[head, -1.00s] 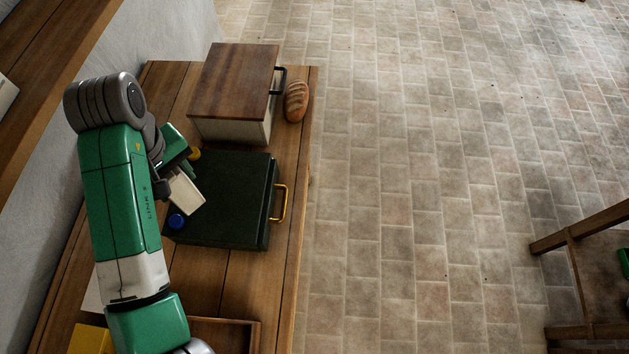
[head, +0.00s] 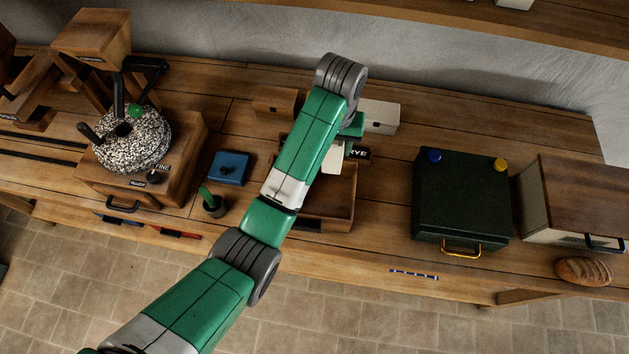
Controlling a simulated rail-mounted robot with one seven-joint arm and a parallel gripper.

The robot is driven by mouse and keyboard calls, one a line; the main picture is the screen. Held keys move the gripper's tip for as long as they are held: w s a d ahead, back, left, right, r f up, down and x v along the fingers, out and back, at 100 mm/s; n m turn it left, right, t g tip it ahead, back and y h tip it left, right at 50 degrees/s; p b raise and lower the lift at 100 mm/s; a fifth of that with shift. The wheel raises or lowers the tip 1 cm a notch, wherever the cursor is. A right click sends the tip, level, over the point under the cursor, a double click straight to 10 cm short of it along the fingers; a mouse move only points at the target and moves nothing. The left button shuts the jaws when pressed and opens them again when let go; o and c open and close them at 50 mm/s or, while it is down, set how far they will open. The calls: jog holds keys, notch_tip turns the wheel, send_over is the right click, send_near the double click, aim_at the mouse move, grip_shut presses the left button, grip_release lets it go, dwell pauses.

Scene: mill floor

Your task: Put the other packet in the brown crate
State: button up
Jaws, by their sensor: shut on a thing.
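My gripper (head: 343,137) is high over the bench, pointing down and partly hidden by my arm. It is shut on a cream packet (head: 332,158), of which only part shows. The brown crate (head: 349,203) is an open, shallow wooden box on the bench. The packet appears over or near the crate's back edge; its height above the crate cannot be told. A black label reading "RYE" (head: 359,153) shows at the crate's back right.
A white box (head: 380,117) and a wooden box (head: 275,102) stand behind. A dark green bin (head: 462,205) with blue and yellow knobs is to the right, beside a wood-topped box (head: 585,205) and bread (head: 584,271). A stone mill (head: 133,145) and blue box (head: 230,168) are left.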

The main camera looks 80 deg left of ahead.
notch_tip(320, 180, down, 6)
jog(key=b, duration=0.5)
jog(key=shift+b, duration=0.3)
jog(key=shift+w+f+p, duration=0.1)
jog(key=shift+f+p, duration=0.2)
jog(key=shift+f, duration=5.65)
jog(key=shift+f, duration=0.15)
jog(key=o, duration=1.3)
jog(key=shift+c, duration=0.2)
